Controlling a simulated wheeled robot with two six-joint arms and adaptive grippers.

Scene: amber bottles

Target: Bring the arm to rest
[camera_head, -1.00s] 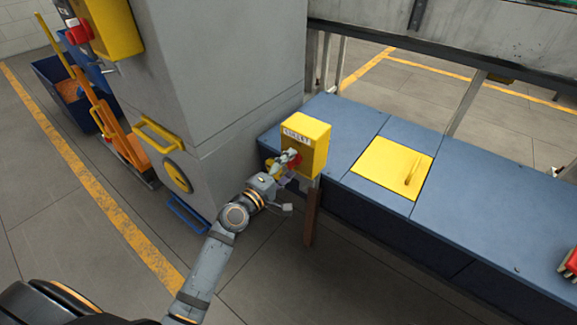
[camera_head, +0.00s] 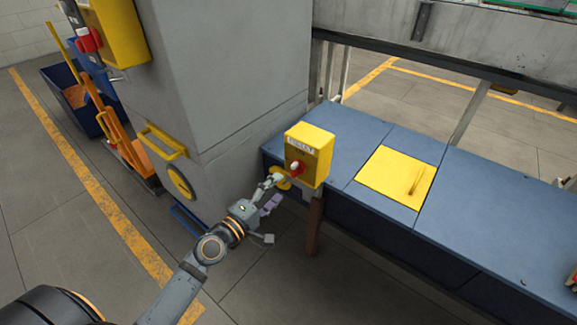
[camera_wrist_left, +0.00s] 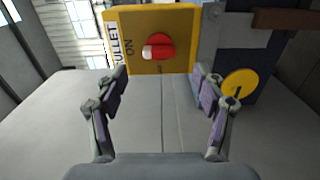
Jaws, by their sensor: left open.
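My left gripper (camera_head: 272,192) is in front of a yellow switch box (camera_head: 312,150) with a red knob (camera_head: 296,169). In the left wrist view the gripper (camera_wrist_left: 162,88) is open and empty. Its two fingers stand apart, with purple pads facing each other. The red knob (camera_wrist_left: 158,47) lies ahead between the fingertips and is not held. The yellow box (camera_wrist_left: 178,20) carries the letters "ULLET" and "ON". My left arm comes in from the lower left in the head view. My right gripper is not in view.
A blue bench (camera_head: 480,205) with a yellow hatch (camera_head: 396,177) extends right of the box. A grey column (camera_head: 225,75) stands left, with another yellow box (camera_head: 117,30). An orange cart frame (camera_head: 125,130) and blue bin (camera_head: 62,92) are at far left. Floor is open below.

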